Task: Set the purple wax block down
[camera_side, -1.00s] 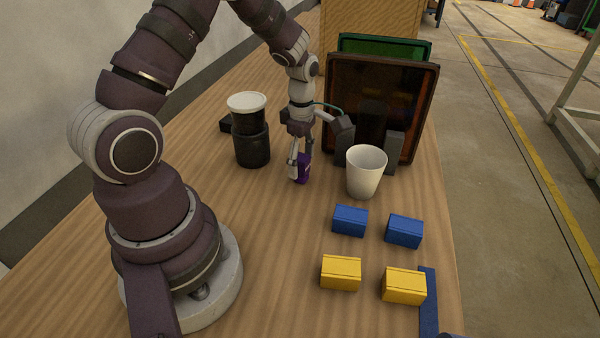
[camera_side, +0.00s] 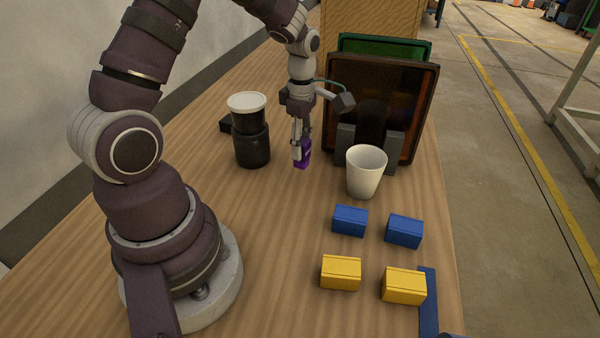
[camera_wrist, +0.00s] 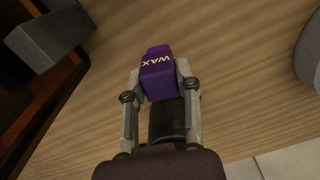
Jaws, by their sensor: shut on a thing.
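The purple wax block (camera_side: 304,152) is held between the fingers of my gripper (camera_side: 301,146), between the black cup and the white cup in the side view. In the wrist view the purple block (camera_wrist: 158,76), lettered WAX, sits between the two fingertips of my gripper (camera_wrist: 160,80). The gripper is shut on it. The block is close to the wooden table (camera_side: 262,215). I cannot tell whether its underside touches the wood.
A black cup with a white lid (camera_side: 250,140) stands left of the gripper, and a white cup (camera_side: 366,172) stands right. Framed panels (camera_side: 425,110) stand in a grey holder behind. Blue blocks (camera_side: 350,220) and yellow blocks (camera_side: 341,272) lie in front. Table left of these blocks is clear.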

